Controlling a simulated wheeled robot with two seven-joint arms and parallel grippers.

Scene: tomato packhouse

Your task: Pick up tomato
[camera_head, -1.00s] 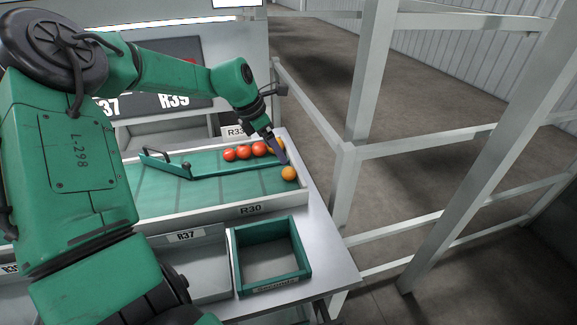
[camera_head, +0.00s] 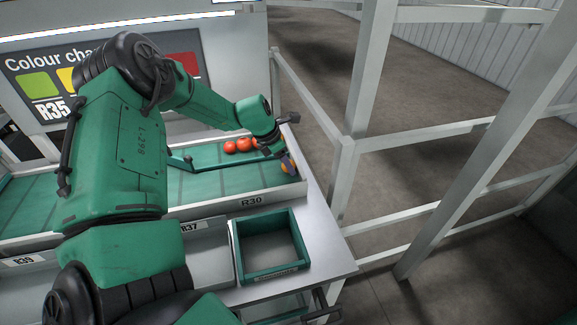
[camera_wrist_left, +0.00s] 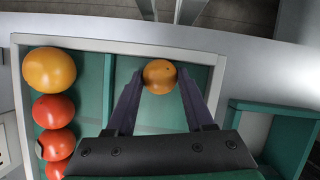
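An orange tomato (camera_head: 285,168) lies at the right end of the green sorting tray, partly covered by my left gripper in the head view. In the left wrist view, this orange tomato (camera_wrist_left: 159,76) sits between the tips of my left gripper (camera_wrist_left: 160,88), near the tray's corner. The two dark fingers are apart, one on each side of it; I cannot tell if either touches it. A yellow-orange tomato (camera_wrist_left: 49,69) and red tomatoes (camera_wrist_left: 54,111) stand in a row behind a green divider (camera_wrist_left: 107,90). My right gripper is not in view.
A green open crate (camera_head: 240,258) stands on the bench in front of the tray, and its interior looks empty. The tray's pale wall (camera_head: 215,206) carries the label R30. White railings (camera_head: 343,180) stand right of the bench.

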